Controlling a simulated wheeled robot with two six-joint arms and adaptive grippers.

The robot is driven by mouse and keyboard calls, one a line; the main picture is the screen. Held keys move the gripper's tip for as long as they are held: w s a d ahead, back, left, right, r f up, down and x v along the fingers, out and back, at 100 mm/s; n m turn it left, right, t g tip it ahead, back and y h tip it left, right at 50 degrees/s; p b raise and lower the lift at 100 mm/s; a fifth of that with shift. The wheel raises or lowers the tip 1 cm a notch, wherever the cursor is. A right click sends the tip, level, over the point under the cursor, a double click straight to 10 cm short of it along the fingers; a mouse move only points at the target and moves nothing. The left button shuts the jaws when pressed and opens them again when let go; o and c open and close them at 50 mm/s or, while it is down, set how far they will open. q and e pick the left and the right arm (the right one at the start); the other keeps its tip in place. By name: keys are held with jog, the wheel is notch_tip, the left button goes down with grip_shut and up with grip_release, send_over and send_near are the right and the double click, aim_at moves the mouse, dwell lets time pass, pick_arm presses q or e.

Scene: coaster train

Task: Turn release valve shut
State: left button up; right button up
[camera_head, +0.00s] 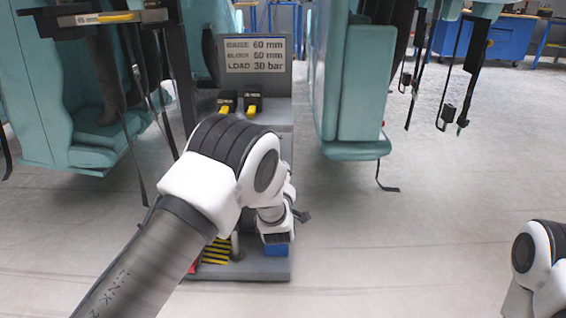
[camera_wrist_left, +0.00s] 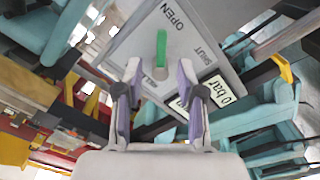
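The release valve's green handle (camera_wrist_left: 161,48) stands on a grey plate (camera_wrist_left: 135,42) in the left wrist view. The plate is marked OPEN above the handle and SHUT to its right. The handle lies nearly upright in the picture. My left gripper (camera_wrist_left: 159,70) is open, its two fingers apart on either side of the handle's line, with visible gaps between them and it. I cannot tell how deep the handle lies between the tips. In the head view my left arm hides the valve and most of the gripper. My right gripper is out of view.
A grey stand with a sign (camera_head: 255,54) reading 60 mm, 60 mm and 30 bar rises behind my left arm. A display showing bar (camera_wrist_left: 222,93) sits beside the plate. Teal seats (camera_head: 352,85) with hanging straps flank the stand. Floor (camera_head: 400,235) at right is clear.

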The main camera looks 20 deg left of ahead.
pick_arm(q)
jog(key=x, duration=0.2)
jog(key=b+x, duration=0.1)
jog(key=x, duration=0.3)
jog(key=shift+f+b, duration=0.3)
jog(key=shift+b, duration=0.1)
jog(key=shift+w+r, duration=0.15)
jog(key=shift+w, duration=0.05)
grip_shut()
